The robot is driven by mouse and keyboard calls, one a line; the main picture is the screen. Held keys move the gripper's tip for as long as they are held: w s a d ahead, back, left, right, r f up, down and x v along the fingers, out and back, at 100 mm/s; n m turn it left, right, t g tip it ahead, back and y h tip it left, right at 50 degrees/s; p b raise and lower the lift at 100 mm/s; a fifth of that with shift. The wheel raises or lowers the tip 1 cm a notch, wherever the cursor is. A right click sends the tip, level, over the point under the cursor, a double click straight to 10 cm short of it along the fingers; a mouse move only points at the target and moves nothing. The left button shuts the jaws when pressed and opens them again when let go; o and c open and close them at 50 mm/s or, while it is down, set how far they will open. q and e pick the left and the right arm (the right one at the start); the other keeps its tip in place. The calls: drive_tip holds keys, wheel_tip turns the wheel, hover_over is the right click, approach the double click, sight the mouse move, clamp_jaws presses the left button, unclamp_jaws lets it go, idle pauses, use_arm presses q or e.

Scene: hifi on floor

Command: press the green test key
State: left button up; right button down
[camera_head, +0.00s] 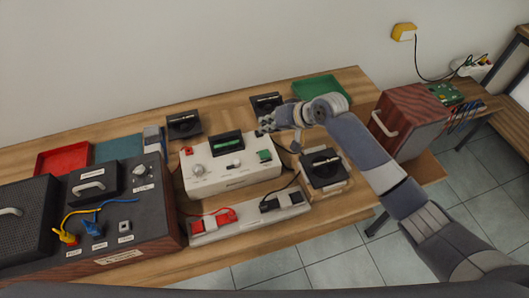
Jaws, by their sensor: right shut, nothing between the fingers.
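The green test key (264,156) is on the right part of the top of a white test box (232,178), which stands on the wooden bench. The box also carries a dark display (227,143), a round knob and a small red part. My right gripper (268,131) is shut and empty. In the picture its tips are just above the green key, near the back right corner of the box; a gap to the key shows. The key is not hidden. My left gripper is not in view.
A tray with red and black clips (250,217) lies in front of the box. A black device (322,168) stands right of it, under my right arm. Left is a dark panel with cables (112,225). Behind are black units and a green tray (320,88). A reddish case (408,120) stands right.

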drive_tip(key=b, duration=0.8)
hover_over(266, 151)
wheel_tip(266, 151, down, 7)
drive_tip(key=shift+f, duration=0.9)
drive_tip(key=shift+s, duration=0.1)
drive_tip(key=shift+f, duration=0.15)
drive_tip(key=shift+f, duration=0.25)
